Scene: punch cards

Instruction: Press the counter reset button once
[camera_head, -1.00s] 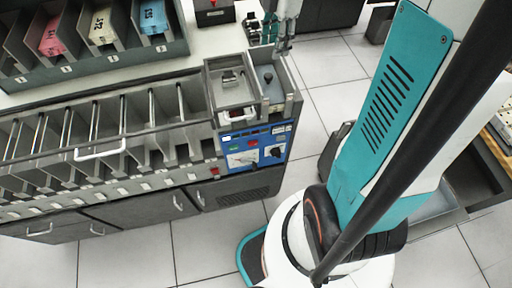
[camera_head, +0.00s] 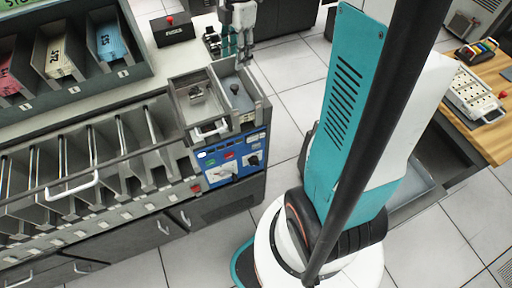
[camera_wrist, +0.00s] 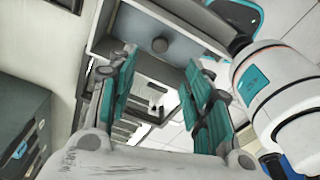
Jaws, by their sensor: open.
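The card machine has a blue control panel (camera_head: 240,166) on its front, with a small green button (camera_head: 211,164) and a small red button (camera_head: 228,156). I cannot read which control is the counter reset. My gripper (camera_head: 229,46) is above and behind the machine's grey top trays, away from the panel. In the wrist view my gripper (camera_wrist: 161,80) has its teal-padded fingers apart with nothing between them. The knob also shows in the head view (camera_head: 235,89). The blue panel's buttons are not seen in the wrist view.
A dark box with a red top button (camera_head: 170,19) stands on the back counter. A row of grey card pockets (camera_head: 100,150) extends left of the panel. A card rack (camera_head: 62,60) stands behind it. A wooden desk (camera_head: 490,140) is at right. Tiled floor is clear before the machine.

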